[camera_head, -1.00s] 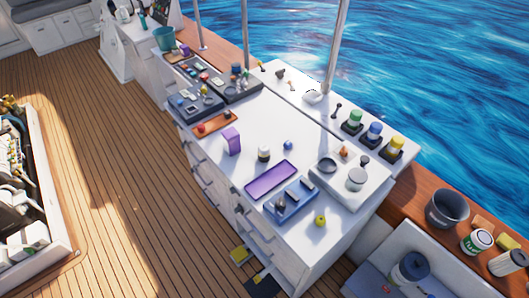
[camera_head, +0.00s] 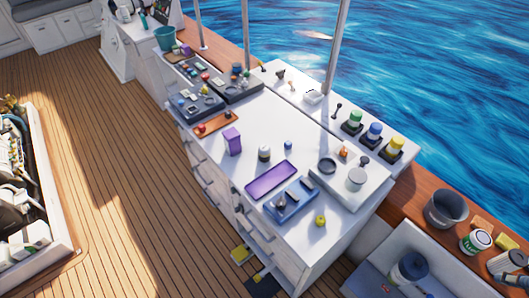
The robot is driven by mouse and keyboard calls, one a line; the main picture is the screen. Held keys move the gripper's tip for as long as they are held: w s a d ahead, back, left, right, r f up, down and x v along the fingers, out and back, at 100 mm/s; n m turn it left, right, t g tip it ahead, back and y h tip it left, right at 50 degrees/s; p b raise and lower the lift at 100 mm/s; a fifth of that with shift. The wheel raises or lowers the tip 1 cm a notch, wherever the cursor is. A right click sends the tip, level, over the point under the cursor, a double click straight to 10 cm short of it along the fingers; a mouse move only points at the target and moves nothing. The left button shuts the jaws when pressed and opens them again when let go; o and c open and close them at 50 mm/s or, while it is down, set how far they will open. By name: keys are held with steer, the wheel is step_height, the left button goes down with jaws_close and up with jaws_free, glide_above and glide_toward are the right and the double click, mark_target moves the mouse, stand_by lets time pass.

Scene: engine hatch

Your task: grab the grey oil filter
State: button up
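A pale grey ribbed cylinder (camera_head: 509,263) stands at the lower right edge, on the wooden ledge, partly cut off by the picture edge. It may be the grey oil filter, but I cannot tell for sure. A grey canister with a dark blue lid (camera_head: 408,270) stands in the white recess to its left.
The white counter (camera_head: 320,238) carries a purple tray (camera_head: 271,180), a blue tray (camera_head: 291,201), a yellow ball (camera_head: 320,221) and a purple box (camera_head: 232,141). A dark bucket (camera_head: 446,208) and a white labelled tub (camera_head: 475,242) are near the ribbed cylinder. The plank deck (camera_head: 130,180) is open at left.

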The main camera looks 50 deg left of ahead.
steer(key=w+a+r+n+g+p, duration=0.1)
steer(key=w+a+r+n, duration=0.2)
steer(key=w+a+n, duration=0.45)
steer(key=w+a+f+n+g+p, duration=0.1)
steer(key=w+a+n, duration=0.35)
steer(key=a, duration=0.55)
steer(key=w+a+f+n+y+p, duration=0.1)
steer(key=w+a+n+p, duration=0.15)
steer(key=w+a, duration=0.45)
steer(key=w+a+f+n+g+p, duration=0.1)
steer(key=w+a+n, duration=0.25)
steer(key=a, duration=0.85)
steer(key=n+g+h+p, duration=0.15)
steer(key=n+p, duration=0.25)
steer(key=n, duration=1.4)
glide_above(265, 147)
step_height(265, 147, down, 26)
steer(key=shift+s+a+g, duration=0.1)
steer(key=shift+g, duration=0.25)
steer(key=shift+f, duration=0.1)
steer(key=shift+f, duration=4.15)
